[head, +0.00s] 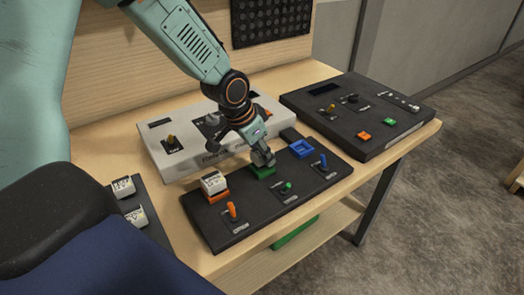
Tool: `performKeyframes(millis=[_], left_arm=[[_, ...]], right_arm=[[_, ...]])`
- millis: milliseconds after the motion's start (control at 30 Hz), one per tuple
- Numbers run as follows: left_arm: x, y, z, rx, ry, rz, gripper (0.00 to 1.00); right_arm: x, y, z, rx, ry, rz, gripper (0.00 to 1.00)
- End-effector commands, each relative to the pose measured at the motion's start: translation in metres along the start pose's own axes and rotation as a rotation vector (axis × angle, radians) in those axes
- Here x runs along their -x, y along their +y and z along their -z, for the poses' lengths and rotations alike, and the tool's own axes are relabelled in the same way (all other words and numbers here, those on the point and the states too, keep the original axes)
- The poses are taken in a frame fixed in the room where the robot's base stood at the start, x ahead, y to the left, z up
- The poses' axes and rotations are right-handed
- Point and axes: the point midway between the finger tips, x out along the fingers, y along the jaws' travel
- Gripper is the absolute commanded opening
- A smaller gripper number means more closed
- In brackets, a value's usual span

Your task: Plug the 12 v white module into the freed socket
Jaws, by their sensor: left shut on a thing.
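My left gripper (263,160) points down at the green socket (263,172) on the black console panel (240,228). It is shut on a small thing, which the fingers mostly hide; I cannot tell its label. A white module (213,183) sits upright in the orange socket to the left. The blue socket (301,149) to the right is empty. Two more white modules (123,187) (136,217) are on a dark mat at the left. The printing on the modules is too small to read. My right gripper is not in view.
Orange (232,211), green (287,187) and blue (322,161) levers stand along the panel's front. A pale console (163,160) lies behind it, partly under my left arm. Another dark console (375,138) lies at the right. The table's front edge is close.

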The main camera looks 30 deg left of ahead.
Motion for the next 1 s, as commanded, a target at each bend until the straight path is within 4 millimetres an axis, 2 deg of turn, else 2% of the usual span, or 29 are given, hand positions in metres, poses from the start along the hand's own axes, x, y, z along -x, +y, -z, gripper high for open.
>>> performKeyframes(millis=[1000], left_arm=[[0.0021, 0.0007, -0.0014, 0.000, 0.000, 0.000, 0.05]], right_arm=[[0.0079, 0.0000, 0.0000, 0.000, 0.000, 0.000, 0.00]])
